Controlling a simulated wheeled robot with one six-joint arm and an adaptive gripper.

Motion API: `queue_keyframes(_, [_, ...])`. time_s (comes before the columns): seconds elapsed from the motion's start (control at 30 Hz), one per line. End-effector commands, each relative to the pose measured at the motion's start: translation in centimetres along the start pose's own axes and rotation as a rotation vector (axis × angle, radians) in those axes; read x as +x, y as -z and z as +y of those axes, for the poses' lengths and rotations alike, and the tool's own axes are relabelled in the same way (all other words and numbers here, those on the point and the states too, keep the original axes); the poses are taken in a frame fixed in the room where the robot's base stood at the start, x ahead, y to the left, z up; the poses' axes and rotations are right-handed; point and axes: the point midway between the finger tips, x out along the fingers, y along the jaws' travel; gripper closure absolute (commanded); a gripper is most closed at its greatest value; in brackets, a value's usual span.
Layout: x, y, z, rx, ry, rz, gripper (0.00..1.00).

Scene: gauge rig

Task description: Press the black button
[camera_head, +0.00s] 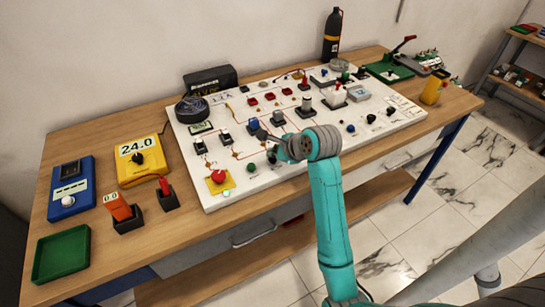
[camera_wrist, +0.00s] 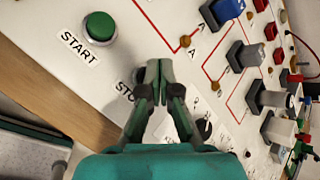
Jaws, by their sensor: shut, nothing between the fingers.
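In the wrist view, the green START button (camera_wrist: 99,27) stands on the white panel (camera_wrist: 40,20). A label reading STO (camera_wrist: 125,90) shows beside my gripper (camera_wrist: 153,68), its end covered by a finger. A dark round edge (camera_wrist: 138,75) shows just above that label, mostly hidden behind the fingers; I cannot tell for sure that it is the black button. My gripper is shut and empty, its tips over this spot. Contact with the panel cannot be told. In the head view, my gripper (camera_head: 267,137) is over the panel's front part, left of my wrist.
A red button on a yellow plate (camera_head: 218,179) and a green button (camera_head: 251,168) sit near the panel's front edge. Switches and knobs crowd the panel. A yellow meter (camera_head: 140,160) and a green tray (camera_head: 62,254) lie left on the wooden table (camera_head: 185,228).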

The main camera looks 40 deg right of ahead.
Motion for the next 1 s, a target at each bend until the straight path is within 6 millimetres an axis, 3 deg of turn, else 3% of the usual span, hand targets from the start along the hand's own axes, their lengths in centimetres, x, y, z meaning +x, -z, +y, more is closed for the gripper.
queue_keyframes(1.0, [-0.16, -0.13, -0.17, 0.0, 0.001, 0.0, 1.0])
